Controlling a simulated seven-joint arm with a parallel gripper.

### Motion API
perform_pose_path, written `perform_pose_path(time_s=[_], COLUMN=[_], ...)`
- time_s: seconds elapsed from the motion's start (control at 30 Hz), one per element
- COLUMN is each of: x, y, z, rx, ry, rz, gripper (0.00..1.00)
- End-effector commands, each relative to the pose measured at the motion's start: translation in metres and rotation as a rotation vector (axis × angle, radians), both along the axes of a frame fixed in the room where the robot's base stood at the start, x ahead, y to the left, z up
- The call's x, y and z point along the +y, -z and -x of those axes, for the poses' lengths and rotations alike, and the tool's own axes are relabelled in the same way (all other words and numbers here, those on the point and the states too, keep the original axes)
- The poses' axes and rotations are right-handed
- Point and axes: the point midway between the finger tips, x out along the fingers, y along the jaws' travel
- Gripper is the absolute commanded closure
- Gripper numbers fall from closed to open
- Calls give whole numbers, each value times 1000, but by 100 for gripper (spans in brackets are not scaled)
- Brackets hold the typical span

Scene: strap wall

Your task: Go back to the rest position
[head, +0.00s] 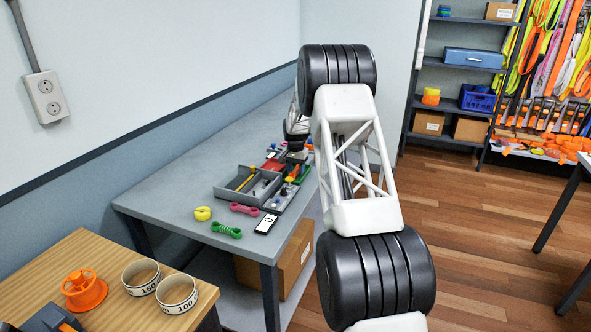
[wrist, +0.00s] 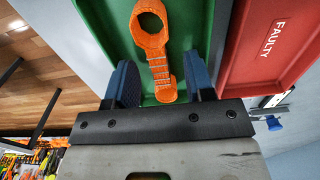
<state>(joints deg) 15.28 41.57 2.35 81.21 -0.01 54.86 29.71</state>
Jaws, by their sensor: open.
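In the wrist view my gripper (wrist: 159,70) is open, with a dark blue finger on each side. An orange part (wrist: 158,55) with a ring at one end and a ribbed stem lies in a green tray (wrist: 113,22). In that view it shows between the fingers; no contact with them is visible, and its height relative to them is hard to tell. In the head view my arm reaches away over the grey workbench (head: 172,187), and its far end is mostly hidden behind its own links.
A red tray marked FAULTY (wrist: 270,62) lies beside the green one. A grey divided box (head: 232,196), a yellow ring (head: 203,213), a pink part (head: 244,208), a green part (head: 227,230) and a white card-like item (head: 265,224) are on the bench. A wooden table (head: 125,310) stands nearer.

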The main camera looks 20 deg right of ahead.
Motion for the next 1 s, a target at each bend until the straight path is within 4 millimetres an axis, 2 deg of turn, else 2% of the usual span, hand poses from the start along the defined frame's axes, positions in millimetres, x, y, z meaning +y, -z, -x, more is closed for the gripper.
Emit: perform_pose_path(time_s=[0.03,0.1,0.47,1.0], x=[0,0,0,0], y=[0,0,-3,-35], z=[0,0,0,0], rx=[0,0,0,-1], ry=[0,0,0,0], rz=[0,0,0,1], gripper=[43,33,33,33])
